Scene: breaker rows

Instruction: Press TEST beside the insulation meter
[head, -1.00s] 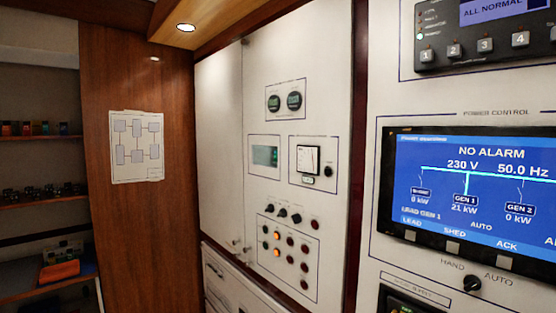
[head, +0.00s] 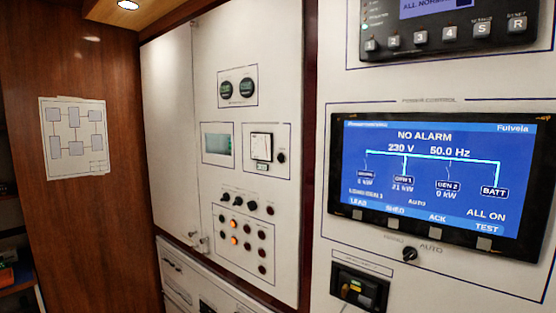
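A white-faced square meter (head: 261,147) with a dark frame sits on the white panel left of the big screen. It looks like the insulation meter, but its label is too small to read. A small dark round button (head: 281,157) sits just right of it, inside the same outlined box. Its label cannot be read. A small greenish display or tag (head: 262,167) is below the meter. Neither of my grippers is in view.
A blue screen (head: 440,180) at right reads NO ALARM, with its own TEST label above a grey key (head: 484,243). A green display (head: 217,144) is left of the meter. Lit orange lamps (head: 234,232) sit below. A wooden wall (head: 80,220) stands at far left.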

